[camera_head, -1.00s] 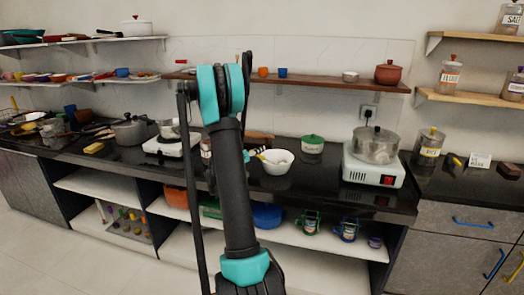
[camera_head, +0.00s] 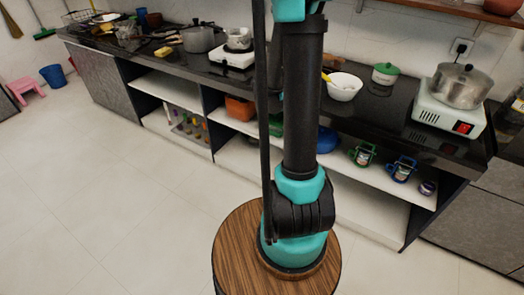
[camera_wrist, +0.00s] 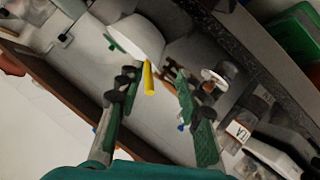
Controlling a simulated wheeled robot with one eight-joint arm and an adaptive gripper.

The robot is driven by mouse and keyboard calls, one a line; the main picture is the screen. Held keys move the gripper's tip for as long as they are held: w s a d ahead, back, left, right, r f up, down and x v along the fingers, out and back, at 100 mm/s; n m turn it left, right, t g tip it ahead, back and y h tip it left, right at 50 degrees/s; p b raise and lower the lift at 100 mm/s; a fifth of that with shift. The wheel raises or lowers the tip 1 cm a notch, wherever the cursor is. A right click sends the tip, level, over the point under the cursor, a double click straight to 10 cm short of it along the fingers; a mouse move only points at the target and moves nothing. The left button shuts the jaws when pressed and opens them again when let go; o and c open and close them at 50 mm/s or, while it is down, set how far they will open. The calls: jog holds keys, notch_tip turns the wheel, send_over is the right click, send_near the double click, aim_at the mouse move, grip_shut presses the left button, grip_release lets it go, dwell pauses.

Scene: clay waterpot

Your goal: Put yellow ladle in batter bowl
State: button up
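The white bowl (camera_head: 346,87) stands on the black counter, right of my arm in the head view. The yellow ladle (camera_head: 327,77) shows as a short yellow piece at its left rim. In the wrist view a yellow handle (camera_wrist: 149,80) points toward my gripper (camera_wrist: 155,84), and a bright white surface (camera_wrist: 140,36) beyond it looks like the bowl. My gripper's two fingers are spread on either side of the handle, with gaps and no visible contact. How far the handle is in depth is unclear. The head view does not show my gripper.
A green-lidded pot (camera_head: 385,74) stands close right of the bowl. A hot plate (camera_head: 447,112) with a glass-lidded pot is further right. A smaller white stove (camera_head: 232,58) is left. A wall shelf (camera_head: 430,10) runs above the counter.

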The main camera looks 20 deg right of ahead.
jog(key=s+a+f+n+y, duration=0.2)
jog(key=s+a+y, duration=0.2)
jog(key=s+a, duration=0.3)
jog(key=s+a+f+n+y, duration=0.2)
jog(key=s+a+f+y, duration=0.1)
jog(key=s+a, duration=0.4)
jog(key=s+a+f+n+g+y, duration=0.1)
jog(key=s+a+f+n+y, duration=0.1)
jog(key=s+a, duration=0.5)
jog(key=a+f+y, duration=0.1)
jog(key=a+y, duration=0.1)
jog(key=a, duration=0.3)
jog(key=shift+s+f+n+y, duration=0.15)
jog(key=shift+s+n+y, duration=0.15)
jog(key=shift+s, duration=0.1)
